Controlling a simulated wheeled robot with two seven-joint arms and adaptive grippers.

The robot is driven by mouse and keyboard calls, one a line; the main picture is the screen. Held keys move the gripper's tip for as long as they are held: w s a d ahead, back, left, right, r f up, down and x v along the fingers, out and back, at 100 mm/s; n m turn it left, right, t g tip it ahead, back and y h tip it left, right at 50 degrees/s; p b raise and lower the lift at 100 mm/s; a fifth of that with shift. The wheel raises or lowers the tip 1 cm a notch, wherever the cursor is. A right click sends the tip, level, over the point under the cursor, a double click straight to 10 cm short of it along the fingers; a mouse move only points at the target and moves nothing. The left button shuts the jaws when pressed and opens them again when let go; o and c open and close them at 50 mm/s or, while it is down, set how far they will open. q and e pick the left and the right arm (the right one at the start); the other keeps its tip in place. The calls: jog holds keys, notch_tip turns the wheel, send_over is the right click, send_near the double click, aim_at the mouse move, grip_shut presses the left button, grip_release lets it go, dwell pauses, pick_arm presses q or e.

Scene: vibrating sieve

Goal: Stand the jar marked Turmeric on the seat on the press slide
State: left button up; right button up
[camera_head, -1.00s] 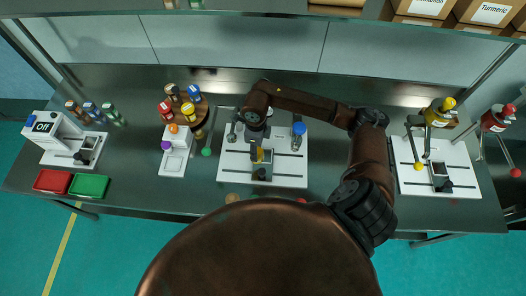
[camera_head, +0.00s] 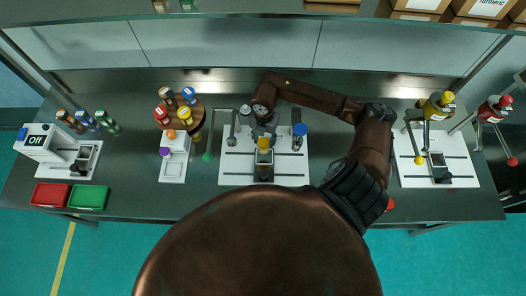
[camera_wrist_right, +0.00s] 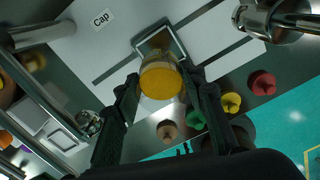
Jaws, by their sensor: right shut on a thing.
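My right gripper (camera_head: 264,132) is shut on a small clear jar (camera_head: 264,143) with orange-yellow contents, over the middle station. In the right wrist view the jar (camera_wrist_right: 160,80) sits between both fingers (camera_wrist_right: 163,90), and no writing on it can be read. The square, light-rimmed seat (camera_wrist_right: 178,45) shows just beyond the jar, which partly covers it. In the head view the seat's slide (camera_head: 264,172) lies in front of the jar on the white press board (camera_head: 235,173). Whether jar and seat touch cannot be told. My left gripper is not in view.
A blue-topped post (camera_head: 299,131) stands right of the jar. A carousel (camera_head: 178,109) with colored-lid jars is to the left. Loose caps, red (camera_wrist_right: 262,82), yellow (camera_wrist_right: 231,103) and green (camera_wrist_right: 195,120), lie near the table's front. Another press (camera_head: 436,165) stands at right.

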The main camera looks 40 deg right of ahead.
aim_at(264, 149)
notch_tip(264, 149, down, 4)
jog(key=shift+s+d, duration=0.15)
jog(key=shift+f, duration=1.95)
jog(key=o, duration=1.2)
jog(key=shift+f, duration=0.15)
jog(key=shift+o, duration=0.2)
notch_tip(264, 149, up, 12)
jog(key=shift+r+b, duration=0.2)
jog(key=shift+b, duration=0.1)
